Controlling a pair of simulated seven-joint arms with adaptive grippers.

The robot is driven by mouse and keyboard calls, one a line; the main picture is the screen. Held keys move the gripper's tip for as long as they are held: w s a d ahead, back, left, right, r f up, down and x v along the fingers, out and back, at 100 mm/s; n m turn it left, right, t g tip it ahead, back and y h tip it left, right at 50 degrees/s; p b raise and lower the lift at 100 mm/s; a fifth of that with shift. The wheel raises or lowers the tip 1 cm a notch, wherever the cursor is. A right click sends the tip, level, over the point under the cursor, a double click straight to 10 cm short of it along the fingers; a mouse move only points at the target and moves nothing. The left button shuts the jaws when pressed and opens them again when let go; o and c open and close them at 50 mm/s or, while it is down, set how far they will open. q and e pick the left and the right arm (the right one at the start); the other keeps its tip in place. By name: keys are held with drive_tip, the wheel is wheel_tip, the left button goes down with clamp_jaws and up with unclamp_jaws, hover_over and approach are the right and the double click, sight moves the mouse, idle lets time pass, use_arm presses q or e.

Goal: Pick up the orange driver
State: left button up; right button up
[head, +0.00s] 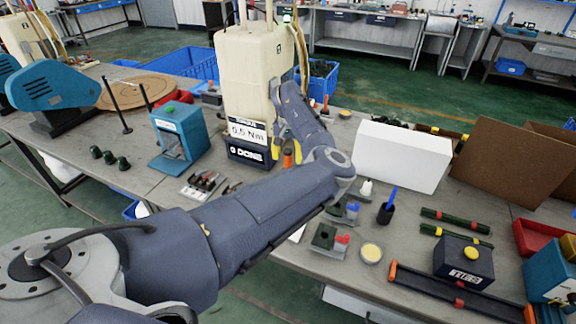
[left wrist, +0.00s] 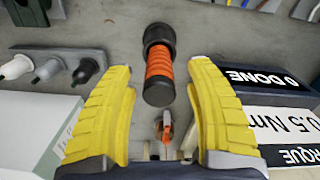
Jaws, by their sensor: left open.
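The orange driver (left wrist: 160,70) has a ribbed orange grip between black ends. In the left wrist view it lies between and just beyond the yellow fingertips of my left gripper (left wrist: 160,78), with a gap on each side. In the head view a small orange part of the driver (head: 287,158) shows beside my left gripper (head: 284,153), in front of the torque unit. My left arm hides part of the bench around it. My left gripper is open and empty. My right gripper is in neither view.
The cream torque unit (head: 255,80) stands close to the left gripper, and its label panel (left wrist: 275,118) is right of the fingers. A white box (head: 402,155) stands to the right. A grey holder with several nozzle-like pieces (left wrist: 55,66) is left of the driver.

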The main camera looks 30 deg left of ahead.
use_arm(q)
drive_tip(key=shift+f, duration=2.5)
drive_tip(key=shift+o, duration=0.2)
clamp_jaws()
